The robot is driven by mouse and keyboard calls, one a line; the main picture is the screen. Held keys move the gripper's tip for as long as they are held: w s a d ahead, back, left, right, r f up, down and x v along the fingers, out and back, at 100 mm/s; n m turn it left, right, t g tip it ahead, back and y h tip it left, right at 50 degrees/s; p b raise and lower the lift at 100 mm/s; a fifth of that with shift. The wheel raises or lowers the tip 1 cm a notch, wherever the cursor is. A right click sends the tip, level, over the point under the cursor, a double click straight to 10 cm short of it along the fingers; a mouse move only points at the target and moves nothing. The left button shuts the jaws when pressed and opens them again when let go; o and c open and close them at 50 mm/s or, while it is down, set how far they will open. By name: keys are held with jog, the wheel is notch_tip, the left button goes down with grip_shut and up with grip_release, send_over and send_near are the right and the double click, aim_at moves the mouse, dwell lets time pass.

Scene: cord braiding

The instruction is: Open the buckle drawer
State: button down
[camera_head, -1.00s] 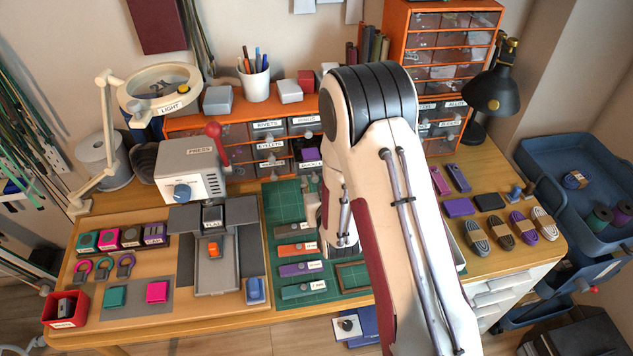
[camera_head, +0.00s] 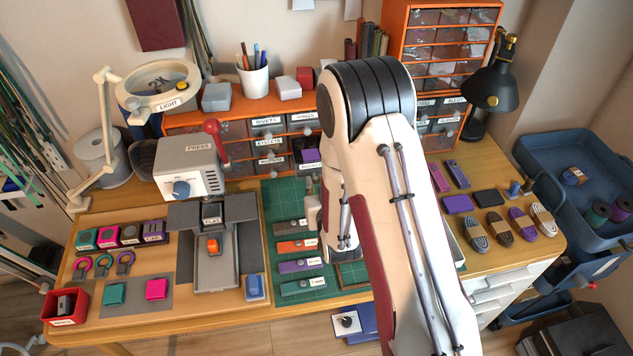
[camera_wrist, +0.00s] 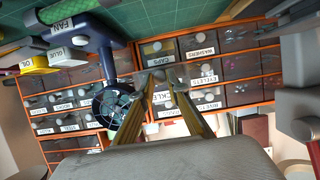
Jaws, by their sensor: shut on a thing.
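My gripper (camera_wrist: 160,78) shows in the wrist view as two yellowish fingers that converge at their tips on a small knob. Between the fingers I see part of a white label (camera_wrist: 162,98) with the letters "CKLE", on the front of the buckle drawer.
Labelled drawers, such as washers (camera_wrist: 204,50) and caps (camera_wrist: 162,56), surround it. In the head view the press (camera_head: 190,165) and green mat (camera_head: 283,205) lie left of my arm, and a black lamp (camera_head: 490,90) stands right.

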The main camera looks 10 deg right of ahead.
jog(key=c, duration=2)
grip_release()
jog(key=shift+o, duration=0.2)
jog(key=shift+r, duration=0.2)
notch_tip(320, 180, up, 10)
jog(key=shift+f, duration=0.2)
